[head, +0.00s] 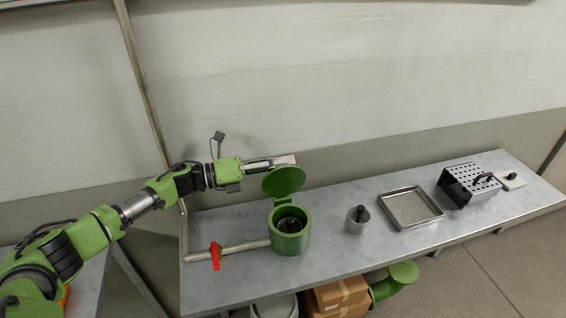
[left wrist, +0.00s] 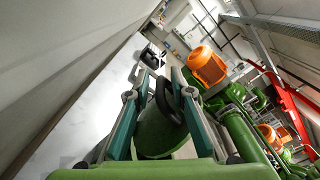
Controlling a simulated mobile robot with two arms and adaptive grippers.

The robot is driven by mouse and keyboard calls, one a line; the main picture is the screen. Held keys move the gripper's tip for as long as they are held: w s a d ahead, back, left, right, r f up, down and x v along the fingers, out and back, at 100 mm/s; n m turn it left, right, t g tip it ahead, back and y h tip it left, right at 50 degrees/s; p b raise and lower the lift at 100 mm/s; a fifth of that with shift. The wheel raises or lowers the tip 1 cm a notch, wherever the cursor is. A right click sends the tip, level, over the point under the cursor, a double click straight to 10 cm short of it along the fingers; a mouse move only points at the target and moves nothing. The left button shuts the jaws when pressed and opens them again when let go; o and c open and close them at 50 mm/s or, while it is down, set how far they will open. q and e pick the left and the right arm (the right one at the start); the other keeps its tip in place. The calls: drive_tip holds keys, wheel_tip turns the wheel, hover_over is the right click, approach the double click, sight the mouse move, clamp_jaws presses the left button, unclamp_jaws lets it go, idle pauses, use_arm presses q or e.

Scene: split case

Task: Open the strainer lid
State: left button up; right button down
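The green strainer body (head: 290,243) stands on the bench, its top open with a dark inside. Its round green lid (head: 283,181) is raised steeply above the rim, on the far side. My left gripper (head: 293,160) is at the raised lid's upper edge. In the left wrist view, its two fingers (left wrist: 161,76) are wide apart, with the lid (left wrist: 158,138) and its black loop handle (left wrist: 166,101) showing between them. I cannot tell whether a finger touches the handle or lid. My right gripper is out of view.
A pipe with a red valve handle (head: 215,256) runs to the strainer's left. A small metal cup (head: 357,220), a shallow tray (head: 411,207) and a perforated metal box (head: 470,184) stand to the right on the bench (head: 330,262). Cardboard boxes (head: 340,294) sit below.

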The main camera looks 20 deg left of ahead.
use_arm(q)
drive_tip(key=shift+f, duration=0.1)
idle(0.3)
drive_tip(key=shift+a, duration=0.15)
drive_tip(key=v, duration=1.2)
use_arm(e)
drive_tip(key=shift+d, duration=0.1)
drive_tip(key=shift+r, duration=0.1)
